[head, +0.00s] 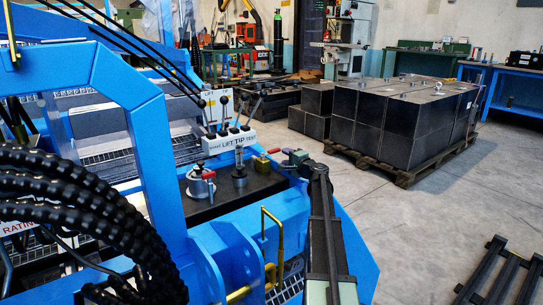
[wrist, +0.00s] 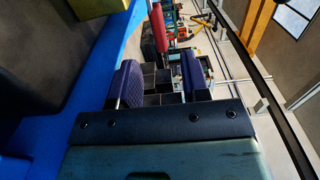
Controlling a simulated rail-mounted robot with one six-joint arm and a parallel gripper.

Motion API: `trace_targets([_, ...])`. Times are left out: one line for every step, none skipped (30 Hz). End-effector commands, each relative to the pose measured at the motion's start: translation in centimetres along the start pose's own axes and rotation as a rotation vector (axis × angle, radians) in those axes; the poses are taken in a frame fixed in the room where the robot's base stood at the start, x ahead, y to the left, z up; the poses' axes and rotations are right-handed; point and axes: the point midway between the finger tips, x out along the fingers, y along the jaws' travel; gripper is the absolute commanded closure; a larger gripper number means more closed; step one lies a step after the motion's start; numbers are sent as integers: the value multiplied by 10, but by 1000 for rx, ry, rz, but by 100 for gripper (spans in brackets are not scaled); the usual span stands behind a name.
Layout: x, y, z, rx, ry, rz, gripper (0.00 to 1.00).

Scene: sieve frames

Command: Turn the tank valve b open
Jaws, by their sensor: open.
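A brass valve (head: 262,162) with a red lever (head: 274,151) stands on the black tank top (head: 232,192) of the blue machine. I take it as tank valve b, but no label shows. My gripper (head: 297,157) is just right of it, near the end of the red lever. In the wrist view my gripper (wrist: 162,80) is open, its two blue pads apart with nothing held between them. The red lever (wrist: 158,28) shows beyond the pads, in line with the gap. The brass valve body (wrist: 95,5) is cut off at the top edge.
A red-handled silver fitting (head: 201,186) and an upright clear cylinder (head: 239,172) stand on the tank to the left. A white lever box (head: 229,140) with upright levers is behind. A yellow bent rail (head: 272,240) rises in front. Black blocks (head: 408,115) sit on a pallet beyond.

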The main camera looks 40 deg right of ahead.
Motion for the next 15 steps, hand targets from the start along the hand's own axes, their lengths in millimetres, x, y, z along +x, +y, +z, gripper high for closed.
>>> trace_targets([10,0,-1,0,-1,0,57])
trace_targets([16,0,-1,0,-2,0,57])
trace_targets([25,0,0,-1,-3,1,57])
trace_targets([32,0,-1,-1,-4,1,57])
trace_targets([39,0,-1,-1,-4,1,57])
trace_targets([49,0,-1,-1,-3,1,57])
trace_targets([57,0,-1,-1,-4,1,57])
trace_targets([64,0,0,-1,-4,1,57])
trace_targets([73,0,0,-1,-4,1,57])
trace_targets([79,0,-1,-1,-3,1,57])
trace_targets([84,0,0,-1,-3,1,57])
trace_targets([90,0,0,-1,-3,1,57])
trace_targets([94,0,0,-1,-3,1,57])
trace_targets([96,0,1,-1,-3,1,57])
trace_targets([98,0,1,-1,-3,1,57])
